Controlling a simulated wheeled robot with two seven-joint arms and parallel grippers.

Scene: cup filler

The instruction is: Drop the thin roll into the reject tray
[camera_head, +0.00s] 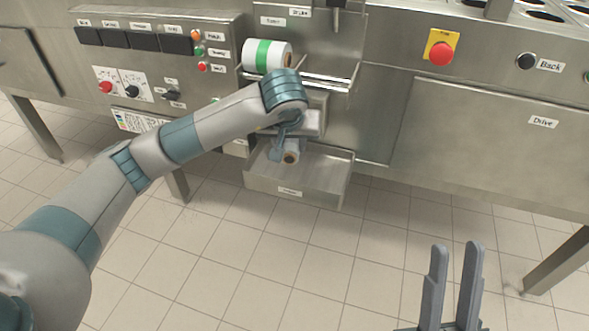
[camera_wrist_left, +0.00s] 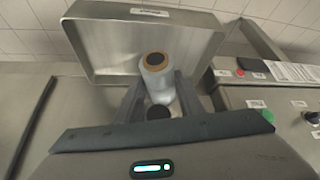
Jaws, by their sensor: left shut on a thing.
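The thin roll is white with a brown core end. It shows below my left wrist in the head view (camera_head: 291,152) and between the fingers in the left wrist view (camera_wrist_left: 157,82). My left gripper (camera_head: 284,150) is shut on it. The reject tray, an open steel tray, hangs on the machine front; its front wall shows in the head view (camera_head: 300,192) and its inside in the left wrist view (camera_wrist_left: 105,45). The roll is over the tray's opening; I cannot tell whether it touches the tray. My right gripper (camera_head: 457,247) is open and empty at the lower right.
A thicker white roll with a green band (camera_head: 263,54) sits on the machine above the tray. A control panel with buttons (camera_head: 150,60) is to the left. A red emergency button (camera_head: 440,53) is to the right. The tiled floor before the machine is clear.

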